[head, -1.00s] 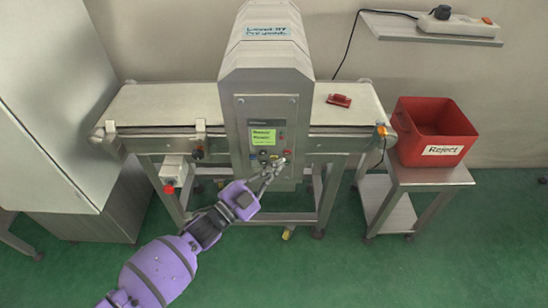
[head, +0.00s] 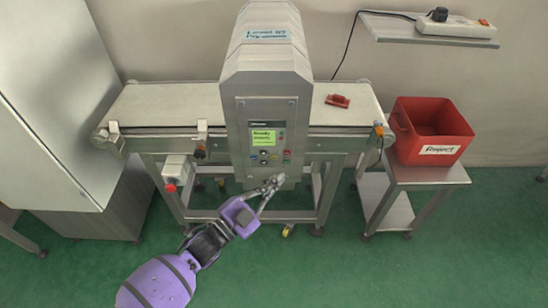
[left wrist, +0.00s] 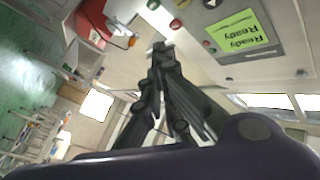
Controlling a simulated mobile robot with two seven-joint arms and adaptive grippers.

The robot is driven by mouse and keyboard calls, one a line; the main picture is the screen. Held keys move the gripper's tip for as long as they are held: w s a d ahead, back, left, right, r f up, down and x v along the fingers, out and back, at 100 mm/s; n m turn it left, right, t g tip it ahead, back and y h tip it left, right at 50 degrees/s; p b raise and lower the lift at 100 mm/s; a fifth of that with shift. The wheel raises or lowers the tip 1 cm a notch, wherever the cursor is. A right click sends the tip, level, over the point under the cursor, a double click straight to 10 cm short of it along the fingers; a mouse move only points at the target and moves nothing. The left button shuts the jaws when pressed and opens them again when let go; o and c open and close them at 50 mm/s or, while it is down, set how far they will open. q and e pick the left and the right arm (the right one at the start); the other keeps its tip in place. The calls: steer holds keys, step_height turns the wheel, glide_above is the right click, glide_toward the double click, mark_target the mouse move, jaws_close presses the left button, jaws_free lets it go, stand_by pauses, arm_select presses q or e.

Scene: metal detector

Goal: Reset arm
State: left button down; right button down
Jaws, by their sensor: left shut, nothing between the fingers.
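My left gripper (head: 274,182) is shut and empty in front of the metal detector (head: 266,60), below its control panel (head: 266,132). The purple arm reaches in from the lower left. In the left wrist view the dark fingers (left wrist: 160,50) are together with nothing between them. The panel's green screen (left wrist: 237,36) reads "Ready" in that view, with coloured buttons near it. My right gripper is not in view.
A red package (head: 338,101) lies on the conveyor (head: 165,103), right of the detector. A red reject bin (head: 432,120) stands on a metal side table at the right. A shelf with a power strip (head: 455,27) is above. The green floor in front is clear.

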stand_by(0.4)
